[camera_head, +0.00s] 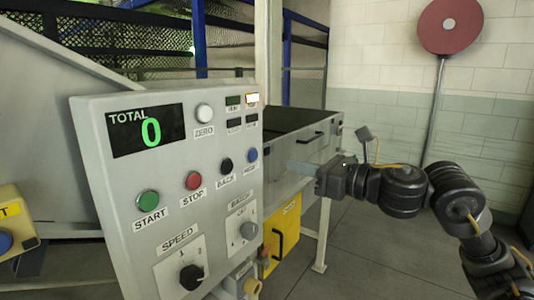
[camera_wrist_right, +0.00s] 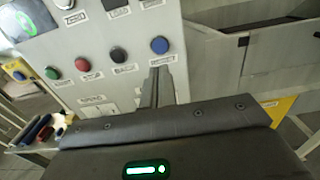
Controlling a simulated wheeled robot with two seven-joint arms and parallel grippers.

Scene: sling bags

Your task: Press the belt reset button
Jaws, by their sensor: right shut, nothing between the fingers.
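The grey control panel (camera_head: 215,160) carries a blue button (camera_head: 252,155) at its right edge, with a small blurred label beneath. The same blue button shows in the right wrist view (camera_wrist_right: 159,45). A second blue button (camera_head: 4,242) sits on a yellow box at the far left, partly cut off; its label shows only a final T. My right gripper (camera_head: 296,168) is shut and empty, to the right of the panel's blue button. In the wrist view its fingertips (camera_wrist_right: 161,72) appear just below that button; contact cannot be told. My left gripper is out of view.
The panel also has a green START button (camera_head: 148,201), a red STOP button (camera_head: 193,181), a black BACK button (camera_head: 226,165), a white ZERO button (camera_head: 204,112) and a SPEED knob (camera_head: 191,277). The display (camera_head: 146,130) reads 0. A yellow box (camera_head: 282,237) hangs below my right gripper.

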